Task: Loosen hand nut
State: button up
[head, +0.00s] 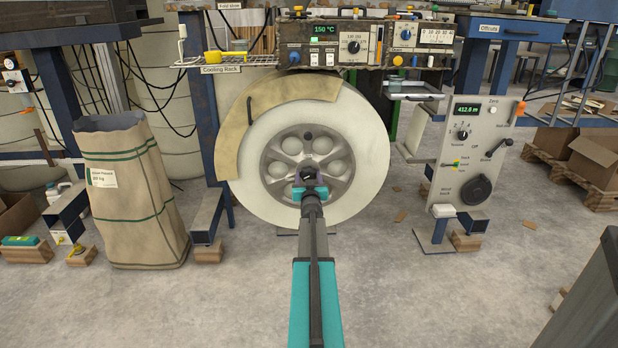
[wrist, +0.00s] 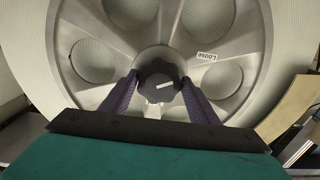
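The hand nut (wrist: 158,82) is a round black knob with a white pointer line, at the middle of the grey metal hub (wrist: 195,30) in the wrist view. My gripper (wrist: 159,80) has one dark finger on each side of the knob. The fingertips are close to its edges; whether both touch it is unclear. A label reading "LOOSE" (wrist: 207,57) is on the hub, up and right of the knob. In the head view my gripper (head: 309,176) is in front of the hub centre of the large white reel (head: 365,150) and hides most of the nut.
A tan curved band (head: 240,125) lies along the reel's upper left. A control panel (head: 355,45) reading 150 °C stands above the reel. A grey panel with dials (head: 470,160) stands at right, a tall tan bag (head: 130,190) at left. The floor in front is clear.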

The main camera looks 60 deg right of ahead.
aim_at(308, 176)
jog(key=c, duration=0.6)
jog(key=shift+o, duration=0.2)
jog(key=shift+n, duration=0.4)
jog(key=o, duration=1.1)
jog(key=shift+c, duration=0.2)
jog(key=shift+s+a, duration=0.1)
jog(key=shift+a, duration=0.05)
jog(key=shift+p+v, duration=0.9)
jog(key=shift+v, duration=1.55)
jog(key=p+v, duration=0.2)
jog(key=v, duration=0.6)
jog(key=shift+a, duration=0.3)
jog(key=shift+s, duration=0.1)
